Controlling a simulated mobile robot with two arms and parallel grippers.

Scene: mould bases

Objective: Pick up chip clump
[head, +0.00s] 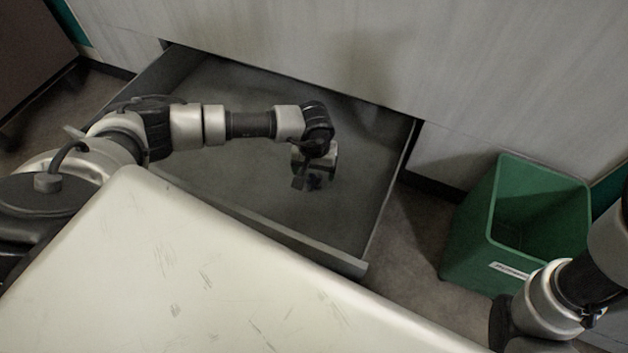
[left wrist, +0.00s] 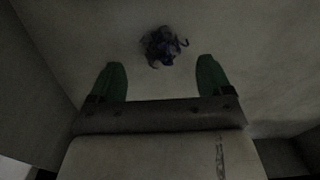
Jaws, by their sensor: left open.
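The chip clump (left wrist: 162,46) is a small dark, bluish-purple tangle on the grey drawer floor, ahead of and between my fingers in the left wrist view. In the head view a small dark bit of it (head: 313,184) shows just below my left gripper, which hides the rest. My left gripper (head: 309,180) is inside the open drawer, pointing down above the clump. Its two green fingers are spread apart and empty in the left wrist view (left wrist: 158,80). My right arm shows at the lower right of the head view, but its gripper is out of sight.
The open grey drawer (head: 250,213) has walls around my left gripper; its floor is otherwise bare. A green bin (head: 473,225) with a white label stands right of the drawer. A pale scratched surface (head: 180,270) fills the lower left foreground.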

